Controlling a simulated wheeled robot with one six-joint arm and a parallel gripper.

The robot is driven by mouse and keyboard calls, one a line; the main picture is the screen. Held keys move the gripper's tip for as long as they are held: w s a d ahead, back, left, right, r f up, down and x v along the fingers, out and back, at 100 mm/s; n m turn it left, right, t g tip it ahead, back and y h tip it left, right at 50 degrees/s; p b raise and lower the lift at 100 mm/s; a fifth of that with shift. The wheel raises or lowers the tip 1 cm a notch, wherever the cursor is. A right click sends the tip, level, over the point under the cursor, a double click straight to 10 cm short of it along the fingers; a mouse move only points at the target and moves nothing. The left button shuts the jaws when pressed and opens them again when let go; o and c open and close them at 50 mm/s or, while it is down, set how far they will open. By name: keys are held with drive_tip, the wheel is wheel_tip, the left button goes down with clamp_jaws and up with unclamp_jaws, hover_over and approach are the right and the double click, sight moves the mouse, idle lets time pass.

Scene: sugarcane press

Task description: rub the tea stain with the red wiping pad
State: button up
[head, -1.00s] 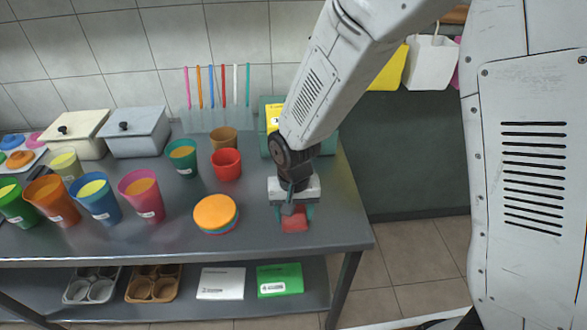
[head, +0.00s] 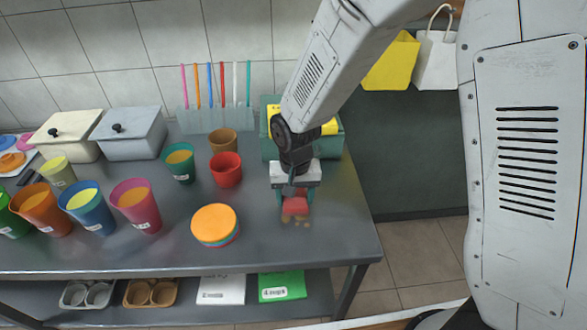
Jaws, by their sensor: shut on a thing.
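My gripper (head: 295,202) points down over the right part of the metal table and is shut on the red wiping pad (head: 295,207). The pad is at or just above the tabletop; I cannot tell whether it touches. The tea stain (head: 304,223) shows as small brownish spots on the table just in front of the pad. The pad and gripper may hide more of the stain.
An orange-topped stack of discs (head: 214,223) lies left of the gripper. A red cup (head: 226,170) and a brown cup (head: 222,141) stand behind it. A green box (head: 333,148) stands behind the gripper. The metal table's (head: 340,235) front right corner is clear.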

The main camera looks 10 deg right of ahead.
sight(296, 200)
drive_tip(key=shift+s+r, duration=0.2)
drive_tip(key=shift+r, duration=3.8)
